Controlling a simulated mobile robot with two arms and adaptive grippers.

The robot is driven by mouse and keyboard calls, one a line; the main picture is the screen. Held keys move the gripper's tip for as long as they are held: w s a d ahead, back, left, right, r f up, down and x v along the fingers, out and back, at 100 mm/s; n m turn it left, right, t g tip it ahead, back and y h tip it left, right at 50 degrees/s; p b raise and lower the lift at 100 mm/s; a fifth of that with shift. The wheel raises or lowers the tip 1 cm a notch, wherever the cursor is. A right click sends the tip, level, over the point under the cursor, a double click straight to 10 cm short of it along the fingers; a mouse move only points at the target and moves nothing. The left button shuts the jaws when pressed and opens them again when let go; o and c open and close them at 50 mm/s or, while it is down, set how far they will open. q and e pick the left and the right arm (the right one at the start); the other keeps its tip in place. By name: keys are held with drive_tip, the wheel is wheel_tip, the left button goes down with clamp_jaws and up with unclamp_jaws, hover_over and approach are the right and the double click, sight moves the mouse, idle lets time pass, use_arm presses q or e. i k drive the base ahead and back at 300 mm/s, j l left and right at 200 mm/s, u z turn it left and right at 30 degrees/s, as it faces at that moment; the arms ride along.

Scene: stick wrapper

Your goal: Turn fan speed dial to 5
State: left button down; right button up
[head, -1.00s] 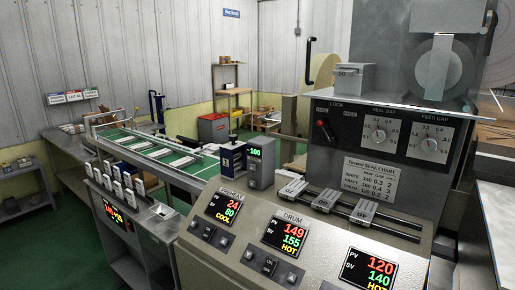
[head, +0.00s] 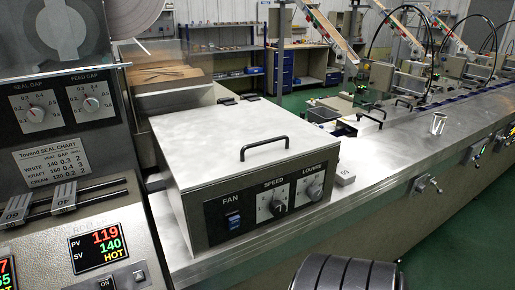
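The fan box (head: 232,145) is a grey metal case with a brushed lid and a black lid handle. It stands on a long steel bench. Its black front panel has a FAN rocker switch (head: 234,219) on the left, a SPEED dial (head: 278,208) in the middle and a LOUVRE knob (head: 315,191) on the right. The SPEED dial has a black knob on a white scale plate. Its numbers and exact pointer setting are too small to read. Neither gripper shows. A dark ribbed rounded part is at the bottom edge.
The steel bench (head: 385,170) runs off to the right, with a small block (head: 344,178) beside the fan box. At left stand a gap-dial panel (head: 62,106) and a sloped console whose display (head: 97,246) reads 119 and 140.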

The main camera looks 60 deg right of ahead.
sight(278, 208)
drive_tip(key=z, duration=2.05)
